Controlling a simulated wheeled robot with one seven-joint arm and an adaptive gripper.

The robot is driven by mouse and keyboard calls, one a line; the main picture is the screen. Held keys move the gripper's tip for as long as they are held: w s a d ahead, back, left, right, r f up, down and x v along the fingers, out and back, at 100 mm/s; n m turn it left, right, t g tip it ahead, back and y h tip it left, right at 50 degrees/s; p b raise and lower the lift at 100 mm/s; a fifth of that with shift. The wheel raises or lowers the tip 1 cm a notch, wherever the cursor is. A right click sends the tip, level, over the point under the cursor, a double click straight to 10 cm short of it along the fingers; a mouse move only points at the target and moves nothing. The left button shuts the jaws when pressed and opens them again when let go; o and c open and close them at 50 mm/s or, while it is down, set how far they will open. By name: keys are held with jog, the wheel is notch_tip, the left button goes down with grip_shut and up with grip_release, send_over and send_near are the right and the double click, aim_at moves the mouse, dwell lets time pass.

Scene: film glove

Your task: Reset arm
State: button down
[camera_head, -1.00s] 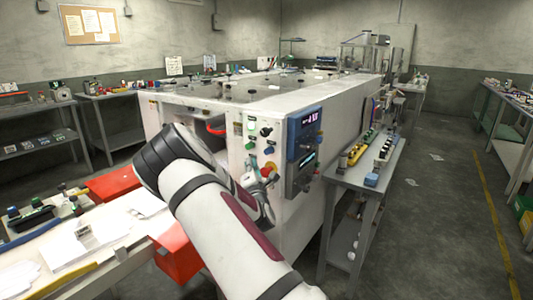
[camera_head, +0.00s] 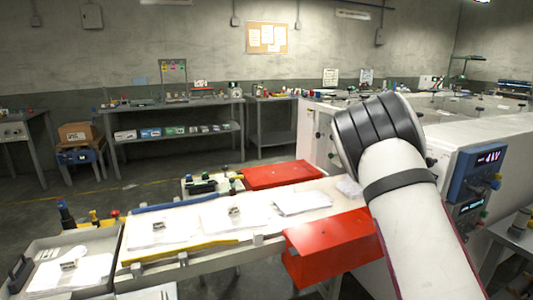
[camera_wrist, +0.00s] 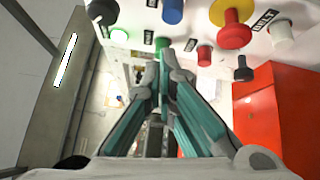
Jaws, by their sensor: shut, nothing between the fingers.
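My gripper (camera_wrist: 160,80) shows in the wrist view, with its teal-sided fingers closed together at the tips and nothing between them. It is close to a white panel with coloured knobs, among them a red knob on a yellow base (camera_wrist: 230,18) and a blue one (camera_wrist: 172,10). I cannot tell the exact gap. In the head view my white and black arm (camera_head: 408,190) is bent in front of the white machine (camera_head: 480,130). My gripper is hidden behind the arm there.
A conveyor (camera_head: 180,232) with white sheets and red guards (camera_head: 335,240) runs left from the machine. A blue control box (camera_head: 475,172) is right of my arm. Shelves (camera_head: 175,110) stand along the back wall. Floor is open at left (camera_head: 130,190).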

jog(key=s+a+r+m+g+y+p, duration=0.1)
jog(key=s+a+r+m+g+y, duration=0.3)
jog(key=s+a, duration=0.65)
jog(key=s+a+r+m+g+y+p, duration=0.1)
jog(key=s+a+r+m+g+y, duration=0.2)
jog(key=s+a+r+m+y, duration=0.5)
jog(key=s+a+g+h, duration=0.1)
jog(key=s+a+g, duration=0.1)
jog(key=s, duration=1.2)
jog(key=s+a+m+g+h+p, duration=0.1)
jog(key=s+a, duration=0.4)
jog(key=s, duration=0.9)
jog(key=shift+a+r+g+p, duration=0.15)
jog(key=shift+a+g+p, duration=0.15)
jog(key=shift+g, duration=0.2)
jog(key=c, duration=2.3)
grip_release()
